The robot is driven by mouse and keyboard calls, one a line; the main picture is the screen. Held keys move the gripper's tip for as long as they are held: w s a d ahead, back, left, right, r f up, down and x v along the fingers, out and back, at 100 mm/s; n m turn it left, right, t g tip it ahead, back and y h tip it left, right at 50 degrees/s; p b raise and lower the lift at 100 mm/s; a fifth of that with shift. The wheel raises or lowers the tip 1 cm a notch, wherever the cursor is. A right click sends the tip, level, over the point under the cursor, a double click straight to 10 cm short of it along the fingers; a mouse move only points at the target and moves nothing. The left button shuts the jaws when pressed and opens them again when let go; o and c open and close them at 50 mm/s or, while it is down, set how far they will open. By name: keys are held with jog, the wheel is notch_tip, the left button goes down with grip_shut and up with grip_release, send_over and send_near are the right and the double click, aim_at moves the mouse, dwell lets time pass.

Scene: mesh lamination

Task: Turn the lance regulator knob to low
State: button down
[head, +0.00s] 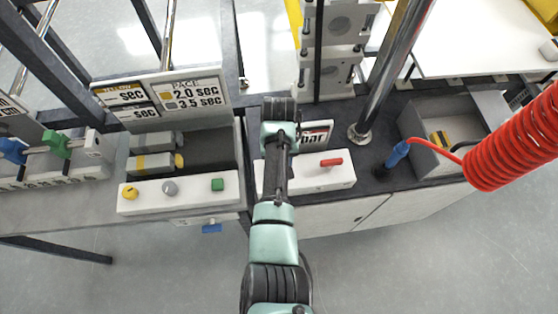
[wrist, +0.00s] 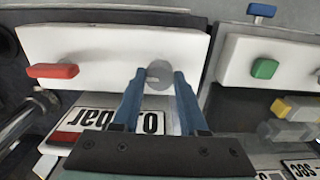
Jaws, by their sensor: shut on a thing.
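The lance regulator knob (wrist: 158,83) is a round grey knob on a white panel (wrist: 105,45) in the wrist view. My gripper (wrist: 160,73) has its two blue fingers at either side of the knob, shut on it. A pale mark shows on the knob's face, but I cannot read its setting. In the head view my arm and wrist (head: 281,110) reach over the white panel (head: 343,180) and hide the knob and fingers. A sign ending in "bar" (head: 318,132) stands behind the panel; it also shows upside down in the wrist view (wrist: 90,118).
A red lever (head: 331,162) sits on the same panel, right of my arm. A neighbouring white panel (head: 150,203) at left carries yellow, grey and green controls. A red coiled hose (head: 505,145) hangs at right, near a grey bin (head: 425,120).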

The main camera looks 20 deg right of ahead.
jog(key=n, duration=0.4)
jog(key=shift+r+n+p, duration=0.1)
jog(key=shift+n+p, duration=0.3)
jog(key=n, duration=0.4)
jog(key=shift+d+p, duration=0.1)
jog(key=shift+p, duration=0.2)
jog(key=n, duration=0.5)
jog(key=shift+w, duration=0.1)
jog(key=shift+n+p, duration=0.35)
jog(key=shift+n, duration=1.85)
jog(key=shift+c, duration=2.2)
grip_release()
notch_tip(320, 180, up, 13)
jog(key=b, duration=0.1)
